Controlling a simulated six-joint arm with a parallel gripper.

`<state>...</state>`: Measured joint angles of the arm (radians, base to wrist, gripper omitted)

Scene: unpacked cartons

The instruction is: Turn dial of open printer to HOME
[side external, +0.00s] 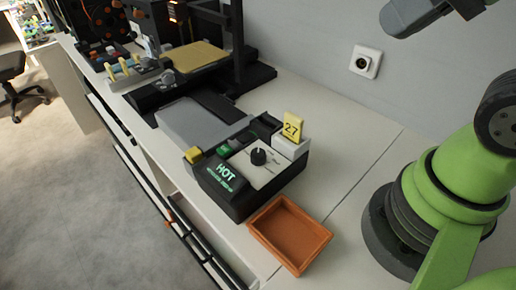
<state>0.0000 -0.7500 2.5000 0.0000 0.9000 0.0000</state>
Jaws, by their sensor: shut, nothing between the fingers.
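The dial (258,156) is a round black knob on a white plate on top of a black control box (240,200). Small dark marks surround the knob, too small to read, and I cannot tell where it points. The box has a lit green "HOT" display (226,172). The open printer (200,57), with a black frame and a tan bed, stands behind the box. My gripper's fingers are not in view; only parts of my arm show at the right and top right, well apart from the dial.
A yellow "27" tag (292,127) stands upright in a white holder beside the dial. An empty orange tray (290,234) lies in front. The bench right of the box is clear.

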